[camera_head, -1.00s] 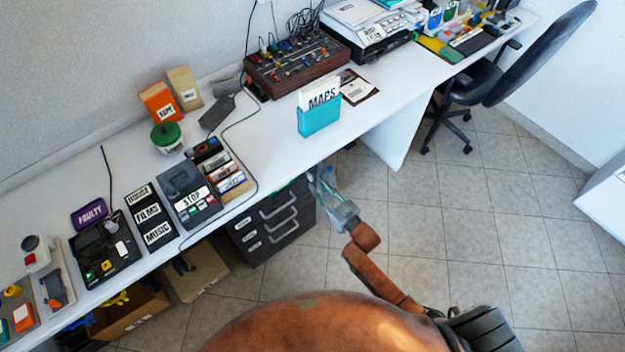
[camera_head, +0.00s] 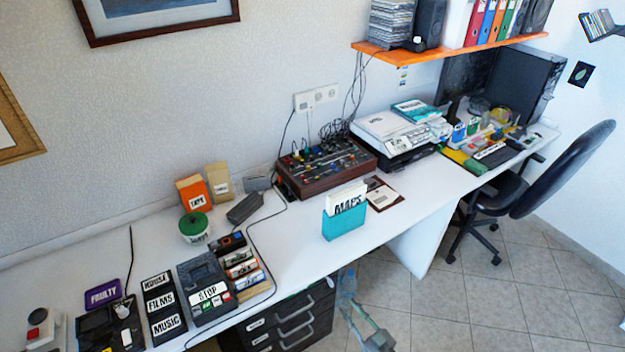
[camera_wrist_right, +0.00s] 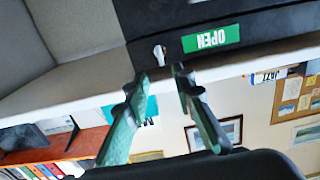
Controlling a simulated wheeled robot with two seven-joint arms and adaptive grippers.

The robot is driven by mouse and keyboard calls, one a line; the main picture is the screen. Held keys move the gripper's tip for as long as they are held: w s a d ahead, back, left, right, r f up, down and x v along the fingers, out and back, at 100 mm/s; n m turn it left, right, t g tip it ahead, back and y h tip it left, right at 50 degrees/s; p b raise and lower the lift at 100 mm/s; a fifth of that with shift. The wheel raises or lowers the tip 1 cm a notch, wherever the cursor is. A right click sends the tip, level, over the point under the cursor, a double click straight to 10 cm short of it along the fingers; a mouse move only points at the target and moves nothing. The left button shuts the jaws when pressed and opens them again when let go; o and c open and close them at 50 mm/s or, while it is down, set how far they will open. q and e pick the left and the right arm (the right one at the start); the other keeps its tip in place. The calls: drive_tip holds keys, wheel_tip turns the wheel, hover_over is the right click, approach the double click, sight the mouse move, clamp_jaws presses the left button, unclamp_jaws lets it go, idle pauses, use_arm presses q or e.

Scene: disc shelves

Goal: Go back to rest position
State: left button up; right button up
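My right gripper (camera_head: 346,280) shows at the bottom of the head view, in front of the desk's front edge and just right of the dark drawer unit (camera_head: 290,325). Behind the fingertips in that view is a dark surface with a green OPEN label (camera_wrist_right: 211,38). My left gripper does not show in either view.
The white desk (camera_head: 290,245) runs diagonally across the head view. A teal MAPS holder (camera_head: 344,222) stands near its front edge. A black chair (camera_head: 500,200) stands at the right. An orange shelf (camera_head: 450,45) hangs above. Tiled floor (camera_head: 420,310) is clear at lower right.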

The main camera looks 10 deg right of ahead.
drive_tip(key=s+d+f+m+g+h+p, duration=0.1)
drive_tip(key=s+d+f+g+h, duration=0.15)
drive_tip(key=s+f, duration=0.5)
drive_tip(key=s+d+f+g+h+p, duration=0.1)
drive_tip(key=s+d+f+g, duration=0.3)
drive_tip(key=f, duration=0.7)
drive_tip(key=s+d+f+m+g+h+p, duration=0.1)
drive_tip(key=s+d+f+p, duration=0.1)
drive_tip(key=s+f, duration=0.6)
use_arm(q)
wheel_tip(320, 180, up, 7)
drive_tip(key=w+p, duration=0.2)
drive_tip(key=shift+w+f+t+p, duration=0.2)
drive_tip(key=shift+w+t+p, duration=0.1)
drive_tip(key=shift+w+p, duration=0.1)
use_arm(e)
drive_tip(key=s+f+g, duration=0.3)
drive_tip(key=s+f, duration=0.1)
drive_tip(key=s, duration=0.9)
drive_tip(key=s+d+f+g+h, duration=0.1)
drive_tip(key=s+f+g, duration=0.2)
drive_tip(key=s, duration=1)
drive_tip(key=s+f+g+h, duration=0.1)
drive_tip(key=s+f+g, duration=0.2)
drive_tip(key=s, duration=1)
wheel_tip(320, 180, down, 4)
drive_tip(key=shift+d+r+m, duration=0.1)
drive_tip(key=shift+d+m, duration=0.15)
drive_tip(key=shift+m, duration=0.15)
